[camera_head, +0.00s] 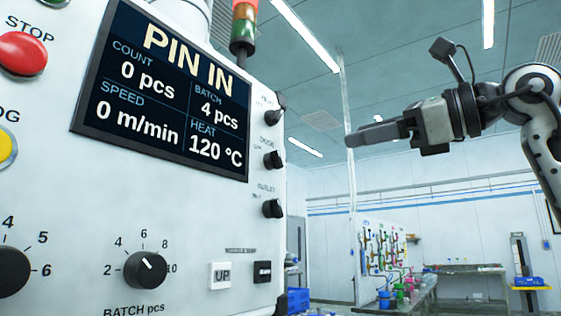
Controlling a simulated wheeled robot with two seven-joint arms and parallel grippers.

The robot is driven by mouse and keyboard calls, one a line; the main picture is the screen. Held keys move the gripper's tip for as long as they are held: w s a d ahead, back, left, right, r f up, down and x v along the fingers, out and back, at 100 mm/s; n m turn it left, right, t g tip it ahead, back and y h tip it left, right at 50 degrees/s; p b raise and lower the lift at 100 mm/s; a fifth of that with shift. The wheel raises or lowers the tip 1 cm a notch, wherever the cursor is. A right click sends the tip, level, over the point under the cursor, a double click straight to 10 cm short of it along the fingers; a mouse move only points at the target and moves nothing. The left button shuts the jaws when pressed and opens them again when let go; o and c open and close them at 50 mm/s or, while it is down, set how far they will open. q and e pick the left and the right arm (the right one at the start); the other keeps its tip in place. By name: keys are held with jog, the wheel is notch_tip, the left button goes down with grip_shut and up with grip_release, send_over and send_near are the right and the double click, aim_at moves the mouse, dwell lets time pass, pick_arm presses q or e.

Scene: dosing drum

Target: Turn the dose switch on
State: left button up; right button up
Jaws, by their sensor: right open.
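The dose switch (273,159) is a small black rotary knob, the middle one of three in a column near the right edge of the white machine panel (200,215). Its small label above is hard to read but looks like DOSE, and I cannot tell its setting. My right gripper (352,138) reaches in from the right at about the height of the switch. It is seen side-on, open and empty, pointing left towards the panel and apart from it. My left gripper is out of view.
A similar knob (275,115) sits above the switch and another (272,208) below. A display (165,95) reads PIN IN, 0 pcs, batch 4 pcs, 120 °C. The batch dial (146,270) and UP button (220,275) are lower. Air between gripper and panel is clear.

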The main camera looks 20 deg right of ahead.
aim_at(279, 154)
jog(key=p+x, duration=0.3)
jog(key=x, duration=1.2)
jog(key=shift+w+a, duration=0.2)
jog(key=shift+a, duration=0.05)
jog(key=c, duration=1)
